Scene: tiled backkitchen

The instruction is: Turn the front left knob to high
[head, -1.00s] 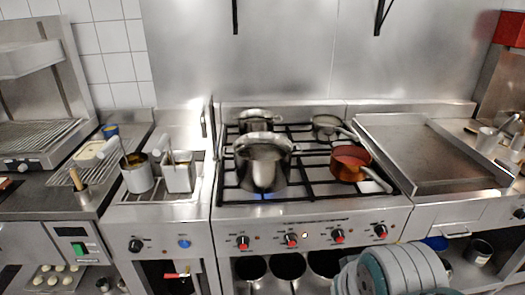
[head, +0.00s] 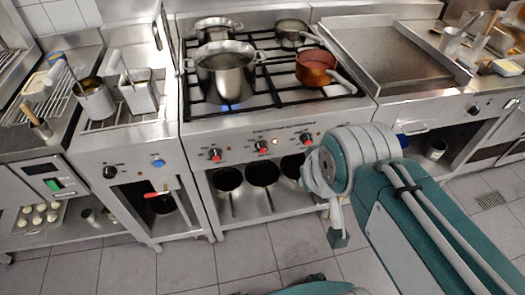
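The stove's front panel (head: 240,136) carries a row of red-and-black knobs. The leftmost knob (head: 215,154) is in plain view; its markings and exact setting are too small to read. Two more knobs, a middle one (head: 262,152) and a right one (head: 306,139), show beside it; my arm covers the panel farther right. A large steel pot (head: 226,78) stands on the front left burner, with a blue flame (head: 228,105) under it. My gripper (head: 338,236) seems to hang below my arm's grey joint, in front of the stove, right of and below the leftmost knob, apart from it. Its fingers are unclear.
A copper pan (head: 316,66) sits front right, its handle reaching toward the front edge. A fryer unit (head: 134,178) with its own knob (head: 110,172) adjoins on the left. A flat griddle (head: 396,52) is on the right. The tiled floor (head: 240,246) before the stove looks clear.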

